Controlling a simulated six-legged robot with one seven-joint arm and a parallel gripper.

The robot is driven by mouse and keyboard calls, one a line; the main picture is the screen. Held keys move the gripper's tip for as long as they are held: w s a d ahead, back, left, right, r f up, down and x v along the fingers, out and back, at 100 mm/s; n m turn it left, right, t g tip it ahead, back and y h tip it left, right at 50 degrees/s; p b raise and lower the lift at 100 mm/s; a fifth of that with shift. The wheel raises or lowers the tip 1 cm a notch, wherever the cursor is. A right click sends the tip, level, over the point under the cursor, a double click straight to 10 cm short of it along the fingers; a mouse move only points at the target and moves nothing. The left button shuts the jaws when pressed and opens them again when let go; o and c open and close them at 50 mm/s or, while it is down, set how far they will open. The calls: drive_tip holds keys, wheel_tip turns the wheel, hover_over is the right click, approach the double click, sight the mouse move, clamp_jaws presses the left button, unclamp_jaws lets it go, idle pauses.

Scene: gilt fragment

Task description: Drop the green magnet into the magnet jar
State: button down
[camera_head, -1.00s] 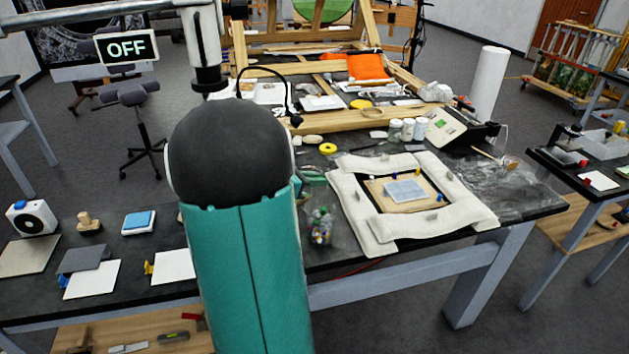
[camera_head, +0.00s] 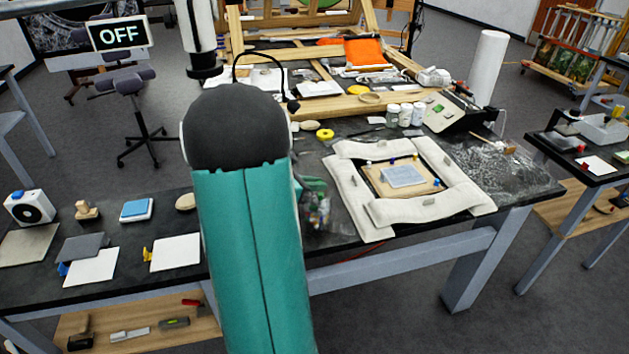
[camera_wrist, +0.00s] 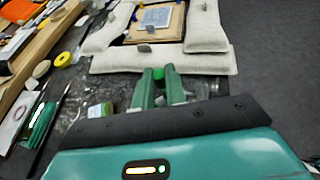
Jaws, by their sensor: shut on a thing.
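In the wrist view my gripper (camera_wrist: 159,82) is shut on the green magnet (camera_wrist: 158,72), a small bright green piece between the tips of its two green fingers. In the head view the magnet jar (camera_head: 318,214), clear with small coloured pieces inside, stands on the dark bench just right of my arm, partly hidden. Part of my gripper (camera_head: 312,186) shows beside my arm, close to the jar in the picture; its height over the jar is unclear. I cannot make out the jar for sure in the wrist view.
A padded white frame (camera_head: 432,207) around a board with a pale panel (camera_head: 402,175) lies right of the jar. A yellow ring (camera_head: 325,134) and several white jars (camera_head: 405,115) stand behind. White cards (camera_head: 175,252) and a blue block (camera_head: 136,209) lie left.

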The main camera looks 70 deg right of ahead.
drive_tip(key=c, duration=1.4)
unclamp_jaws()
drive_tip(key=shift+w, duration=0.1)
drive_tip(key=shift+o, duration=0.2)
drive_tip(key=v, duration=1.4)
drive_tip(key=w+a+r+m+t+y, duration=0.2)
drive_tip(key=a+t, duration=0.3)
drive_tip(key=a, duration=0.9)
drive_tip(key=w+a+r+m+t+y, duration=0.2)
drive_tip(key=a+m+t+y, duration=0.2)
drive_tip(key=a, duration=1.1)
drive_tip(key=w+a+r+m+t+y, duration=0.2)
drive_tip(key=a+t, duration=0.4)
drive_tip(key=a, duration=0.8)
drive_tip(key=shift+w+a+m+y, duration=0.35)
drive_tip(key=shift+m+y, duration=0.25)
drive_tip(key=shift+y, duration=0.2)
